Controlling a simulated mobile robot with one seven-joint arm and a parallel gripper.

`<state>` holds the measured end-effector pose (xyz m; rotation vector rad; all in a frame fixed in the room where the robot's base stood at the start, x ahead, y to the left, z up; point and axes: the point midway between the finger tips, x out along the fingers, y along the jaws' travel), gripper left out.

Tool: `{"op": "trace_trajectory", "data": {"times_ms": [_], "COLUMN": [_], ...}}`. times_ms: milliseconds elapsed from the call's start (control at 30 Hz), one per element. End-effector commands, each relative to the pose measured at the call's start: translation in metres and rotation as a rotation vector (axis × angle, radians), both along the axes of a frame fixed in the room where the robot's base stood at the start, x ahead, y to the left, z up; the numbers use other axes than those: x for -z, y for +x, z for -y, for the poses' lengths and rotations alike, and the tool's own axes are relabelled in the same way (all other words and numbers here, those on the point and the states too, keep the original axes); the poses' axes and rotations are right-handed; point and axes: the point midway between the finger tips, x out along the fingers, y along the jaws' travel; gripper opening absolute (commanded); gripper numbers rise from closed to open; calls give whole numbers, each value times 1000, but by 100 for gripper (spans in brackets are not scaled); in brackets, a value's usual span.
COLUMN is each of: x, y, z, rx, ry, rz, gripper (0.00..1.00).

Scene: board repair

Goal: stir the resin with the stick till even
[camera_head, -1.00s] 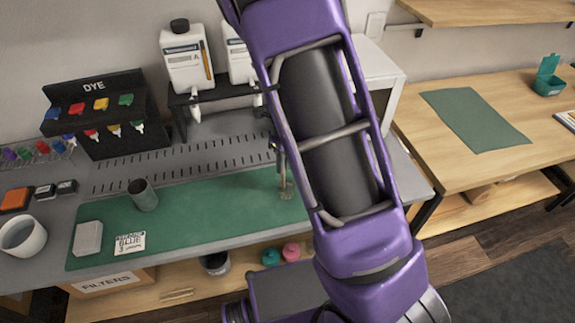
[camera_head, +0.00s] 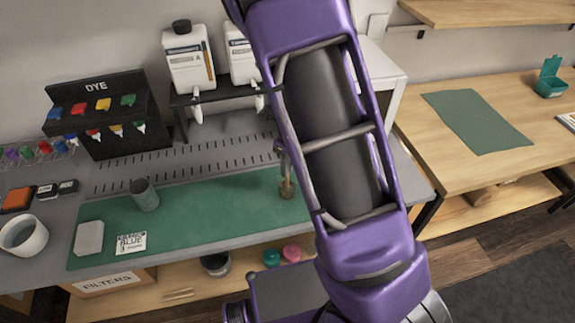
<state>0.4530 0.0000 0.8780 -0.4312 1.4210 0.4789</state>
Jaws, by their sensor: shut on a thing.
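A small clear cup (camera_head: 286,190) stands on the green mat (camera_head: 215,205), at the left edge of my arm. Something amber-brown shows in it; I cannot tell how even the resin is. My gripper (camera_head: 282,152) is just above the cup, mostly hidden behind my purple arm. It is shut on the thin stick (camera_head: 287,174), which points down into the cup. The stick's lower end cannot be made out clearly.
A dark grey cylinder (camera_head: 144,196), a white block (camera_head: 89,238) and a "BLUE" card (camera_head: 131,243) are on the mat's left part. The dye rack (camera_head: 105,115) and white bottles (camera_head: 188,58) stand behind.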

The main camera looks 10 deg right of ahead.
Motion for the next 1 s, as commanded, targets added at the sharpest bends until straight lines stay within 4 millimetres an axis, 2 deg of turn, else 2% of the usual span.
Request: {"op": "trace_trajectory", "data": {"times_ms": [167,1000], "x": [-3,-70], "y": [0,1], "z": [0,-1], "rx": [-1,-2], "ry": [0,0], "rz": [1,2], "gripper": [0,0]}}
